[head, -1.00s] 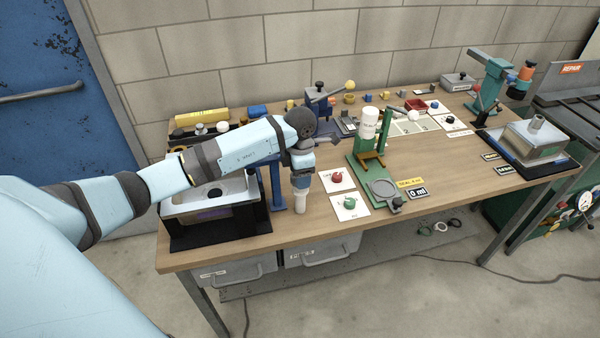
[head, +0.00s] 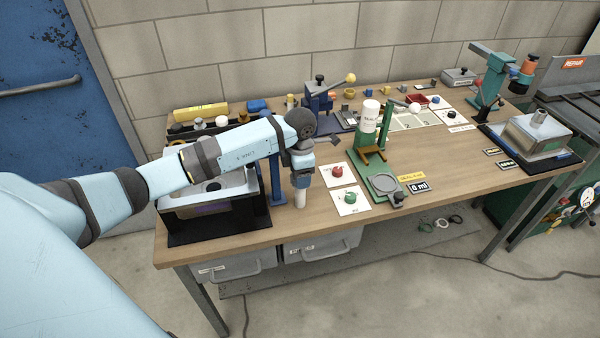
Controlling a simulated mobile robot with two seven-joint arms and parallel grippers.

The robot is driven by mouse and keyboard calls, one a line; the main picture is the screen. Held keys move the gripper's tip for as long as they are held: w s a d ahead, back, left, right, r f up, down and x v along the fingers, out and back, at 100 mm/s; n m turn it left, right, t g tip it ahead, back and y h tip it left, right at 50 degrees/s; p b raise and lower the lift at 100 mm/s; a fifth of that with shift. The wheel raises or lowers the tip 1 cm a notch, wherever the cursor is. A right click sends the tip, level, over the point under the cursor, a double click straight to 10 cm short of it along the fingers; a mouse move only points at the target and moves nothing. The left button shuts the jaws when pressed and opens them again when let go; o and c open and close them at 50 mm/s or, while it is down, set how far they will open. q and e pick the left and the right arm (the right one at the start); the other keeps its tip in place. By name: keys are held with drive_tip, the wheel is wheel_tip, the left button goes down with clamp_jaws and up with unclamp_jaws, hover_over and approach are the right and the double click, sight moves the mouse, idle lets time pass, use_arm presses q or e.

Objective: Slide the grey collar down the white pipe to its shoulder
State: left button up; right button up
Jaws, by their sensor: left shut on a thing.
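The white pipe (head: 300,200) stands upright near the front edge of the bench, and its lower part shows just below my left gripper. My left gripper (head: 300,184) points straight down over the pipe and is shut around its upper part. The grey collar is hidden between the fingers, too small to make out by itself. The pipe's shoulder cannot be made out. My right gripper is not in view.
A blue post (head: 278,186) stands close left of the pipe, beside a black-based metal box (head: 219,230). To the right lie cards with a red knob (head: 337,170) and a green knob (head: 350,197). A green stand (head: 380,183) is beyond them.

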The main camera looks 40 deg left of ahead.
use_arm(q)
drive_tip(key=shift+f, duration=0.15)
drive_tip(key=o, duration=1)
wheel_tip(320, 180, up, 14)
drive_tip(key=shift+f+b, duration=0.1)
drive_tip(key=shift+b, duration=0.55)
